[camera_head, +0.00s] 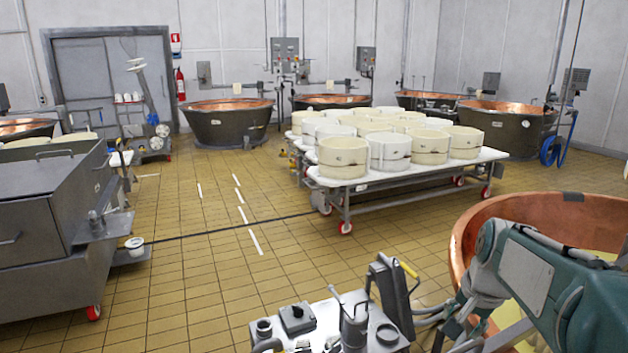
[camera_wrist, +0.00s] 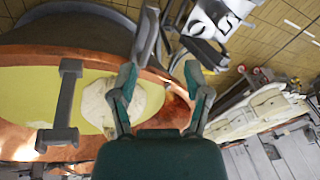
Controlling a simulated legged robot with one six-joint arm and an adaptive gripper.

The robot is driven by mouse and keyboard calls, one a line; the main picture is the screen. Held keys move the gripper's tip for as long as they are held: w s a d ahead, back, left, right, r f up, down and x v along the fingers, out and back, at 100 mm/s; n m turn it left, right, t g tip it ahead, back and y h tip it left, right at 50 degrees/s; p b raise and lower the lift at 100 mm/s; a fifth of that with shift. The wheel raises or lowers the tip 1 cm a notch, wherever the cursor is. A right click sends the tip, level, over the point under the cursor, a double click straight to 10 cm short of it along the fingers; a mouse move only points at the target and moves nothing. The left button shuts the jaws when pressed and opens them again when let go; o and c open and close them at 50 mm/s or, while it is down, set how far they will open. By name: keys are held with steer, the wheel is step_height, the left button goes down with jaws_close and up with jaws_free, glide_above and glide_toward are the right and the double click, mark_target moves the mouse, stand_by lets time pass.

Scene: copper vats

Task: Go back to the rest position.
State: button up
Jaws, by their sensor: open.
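My gripper (camera_wrist: 166,42) shows in the wrist view with its two fingers spread apart and nothing between them. It is over or beside a copper vat (camera_wrist: 172,100) that holds yellowish liquid (camera_wrist: 40,85). A pale, lumpy thing (camera_wrist: 98,104) shows in the vat, behind the left finger; I cannot tell what it is. In the head view my arm is at the lower right, in front of the same kind of copper vat (camera_head: 463,238). My fingertips cannot be made out there.
A grey equipment top (camera_head: 315,325) is close in front. A wheeled table (camera_head: 400,182) with several white moulds stands beyond. A steel machine (camera_head: 50,215) is at left, more copper vats (camera_head: 228,124) at the back. Tiled floor (camera_head: 190,260) is open between them.

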steer(key=s+a+n+t, duration=0.2)
steer(key=s+a+n, duration=0.7)
steer(key=s, duration=0.8)
steer(key=shift+a+f+t, duration=0.2)
steer(key=shift+a+t, duration=0.1)
steer(key=shift+a, duration=0.85)
steer(key=shift+d, duration=0.1)
